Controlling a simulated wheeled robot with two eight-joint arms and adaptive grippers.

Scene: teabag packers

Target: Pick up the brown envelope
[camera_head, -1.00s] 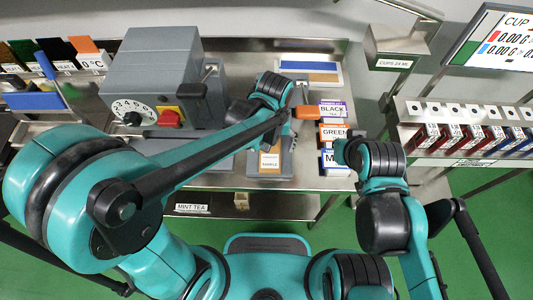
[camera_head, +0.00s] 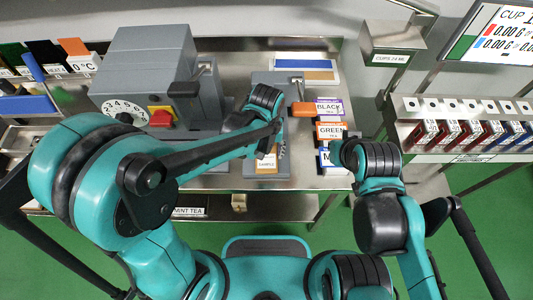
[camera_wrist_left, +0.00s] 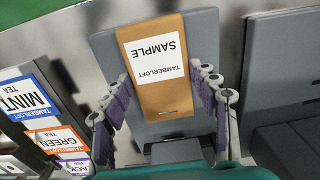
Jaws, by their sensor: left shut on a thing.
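The brown envelope (camera_wrist_left: 170,98) has a white label reading "TAMBERLOFT SAMPLE". In the left wrist view it lies between the fingers of my left gripper (camera_wrist_left: 162,85), over a grey block-like stand (camera_wrist_left: 205,40). The fingertips are at its two long edges, and the gripper is shut on it. In the head view only the near part of the envelope (camera_head: 265,163) shows below my left wrist; the rest is hidden. Whether it is clear of the stand cannot be told. My right gripper (camera_head: 341,150) is beside the tea boxes at the right; its fingers are not clear.
Boxes marked BLACK (camera_head: 328,107), GREEN (camera_head: 330,131) and MINT (camera_wrist_left: 30,97) stand just right of the stand. An orange-ended handle (camera_head: 303,108) sticks out near them. A large grey machine with a dial (camera_head: 148,65) stands left. Tea packets (camera_head: 470,133) fill the right rack.

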